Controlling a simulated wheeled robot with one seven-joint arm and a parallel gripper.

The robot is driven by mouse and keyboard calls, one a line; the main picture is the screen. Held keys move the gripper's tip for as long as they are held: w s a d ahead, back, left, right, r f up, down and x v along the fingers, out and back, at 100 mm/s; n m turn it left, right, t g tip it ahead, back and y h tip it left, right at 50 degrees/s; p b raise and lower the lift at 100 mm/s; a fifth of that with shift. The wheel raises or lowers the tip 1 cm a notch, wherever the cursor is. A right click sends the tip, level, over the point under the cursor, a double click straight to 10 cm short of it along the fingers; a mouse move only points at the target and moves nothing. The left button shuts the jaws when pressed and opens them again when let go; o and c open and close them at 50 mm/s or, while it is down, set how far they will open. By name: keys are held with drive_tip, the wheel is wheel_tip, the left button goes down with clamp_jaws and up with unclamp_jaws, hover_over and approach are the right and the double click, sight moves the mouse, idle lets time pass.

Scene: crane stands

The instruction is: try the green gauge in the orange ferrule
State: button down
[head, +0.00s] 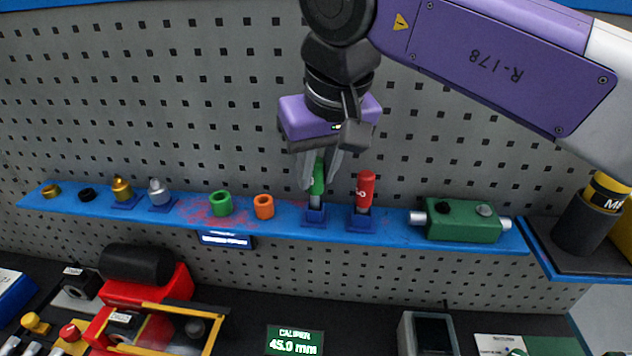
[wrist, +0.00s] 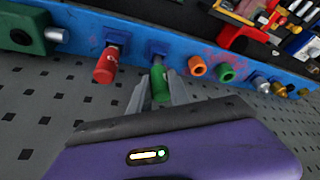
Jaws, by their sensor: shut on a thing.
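My gripper (head: 322,172) is shut on the green gauge (head: 319,178), which stands upright in a blue holder on the shelf. The wrist view shows the green gauge (wrist: 160,84) between the two fingers (wrist: 158,92). The orange ferrule (head: 264,206) sits on the blue shelf to the left of the gauge, with its round hole showing. In the wrist view the orange ferrule (wrist: 197,66) is just right of the gripper. The lower end of the gauge is hidden in its holder.
A red gauge (head: 366,188) stands in its own holder close to the right of my gripper. A green ferrule (head: 221,203) is left of the orange one. A green box (head: 463,220) sits farther right on the blue shelf (head: 285,218). The pegboard is close behind.

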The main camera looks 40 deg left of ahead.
drive_tip(key=shift+r+p, duration=1.35)
drive_tip(key=shift+r, duration=0.55)
